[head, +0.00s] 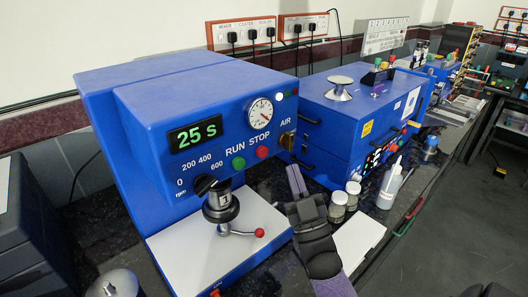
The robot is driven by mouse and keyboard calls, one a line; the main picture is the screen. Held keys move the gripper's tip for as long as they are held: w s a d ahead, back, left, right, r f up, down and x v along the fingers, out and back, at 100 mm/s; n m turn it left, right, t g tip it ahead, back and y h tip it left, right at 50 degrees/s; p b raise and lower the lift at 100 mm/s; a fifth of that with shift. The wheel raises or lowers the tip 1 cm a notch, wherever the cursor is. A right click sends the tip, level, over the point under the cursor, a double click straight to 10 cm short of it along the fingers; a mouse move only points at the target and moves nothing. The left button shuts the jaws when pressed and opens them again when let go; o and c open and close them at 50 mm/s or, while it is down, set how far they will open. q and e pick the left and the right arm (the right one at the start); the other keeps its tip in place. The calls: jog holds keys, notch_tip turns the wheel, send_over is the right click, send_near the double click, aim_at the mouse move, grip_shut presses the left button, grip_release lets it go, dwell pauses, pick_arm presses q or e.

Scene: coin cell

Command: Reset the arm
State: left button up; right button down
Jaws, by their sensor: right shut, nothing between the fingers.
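My right gripper (293,172) reaches up from the bottom centre of the head view, with its dark wrist and purple-grey parts in front of the bench. Its fingers look closed together, with nothing seen between them. It stands to the right of the blue machine's white base plate (195,250) and left of two small jars (338,206). I cannot tell whether it touches anything. My left gripper is not in view.
A large blue machine (130,110) with a "25 S" display (196,134) stands left, with a red-tipped lever (258,232) under its head. A second blue unit (335,125), a squeeze bottle (390,185) and a white sheet (357,243) lie right. A metal cylinder (116,284) is bottom left.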

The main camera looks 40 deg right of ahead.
dwell(0.3)
jog(key=a+f+g+y, duration=0.4)
jog(key=a+f+g, duration=0.3)
jog(key=f+g, duration=0.4)
jog(key=s+a+f+g+y, duration=0.1)
jog(key=s+a+f+g, duration=0.4)
jog(key=s, duration=0.3)
jog(key=s+a+f+g+y, duration=0.1)
jog(key=s+a+f+g, duration=0.25)
jog(key=s+g, duration=0.4)
jog(key=s+f+n+b, duration=0.1)
jog(key=s+f, duration=0.1)
jog(key=f, duration=0.8)
jog(key=s+f+b, duration=0.1)
jog(key=s+f, duration=0.1)
jog(key=f, duration=0.8)
jog(key=s+d+f+g+b, duration=0.1)
jog(key=s+d+f+g, duration=0.1)
jog(key=s+f, duration=0.9)
jog(key=s, duration=0.2)
jog(key=shift+s+d+f, duration=0.2)
jog(key=shift+s+f, duration=0.1)
jog(key=shift+f, duration=0.05)
